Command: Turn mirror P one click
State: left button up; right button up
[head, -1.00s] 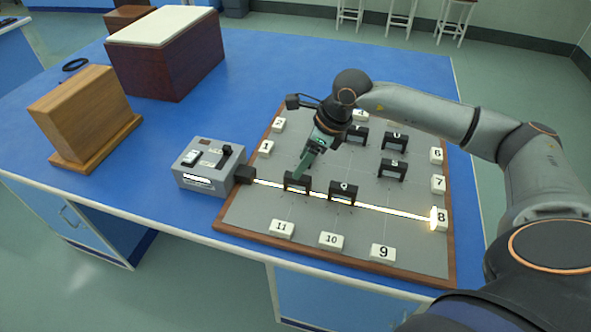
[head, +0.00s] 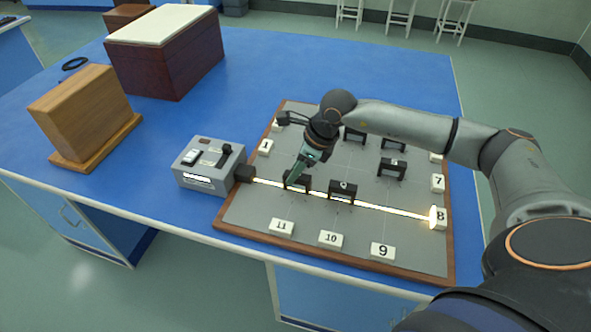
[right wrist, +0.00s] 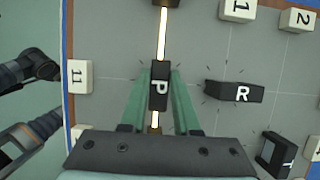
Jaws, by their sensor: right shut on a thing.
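Mirror P (right wrist: 159,90) is a small black block with a white letter P, on the grey board. In the right wrist view it lies between the two green fingers of my right gripper (right wrist: 161,78), which is shut on it. In the head view my right gripper (head: 295,178) reaches down onto mirror P (head: 300,186) from above, and covers part of it. A bright beam (head: 388,208) runs from the source box, past P, to the block marked 8 (head: 440,218), where it glows. My left gripper is not in view.
Another mirror (head: 343,190) stands right of P on the beam line. Mirror R (right wrist: 234,92) is close beside P. Numbered white blocks, such as 11 (head: 281,227), line the board's edge (head: 330,262). The grey source box (head: 208,166) stands at the left.

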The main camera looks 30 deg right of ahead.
grip_shut()
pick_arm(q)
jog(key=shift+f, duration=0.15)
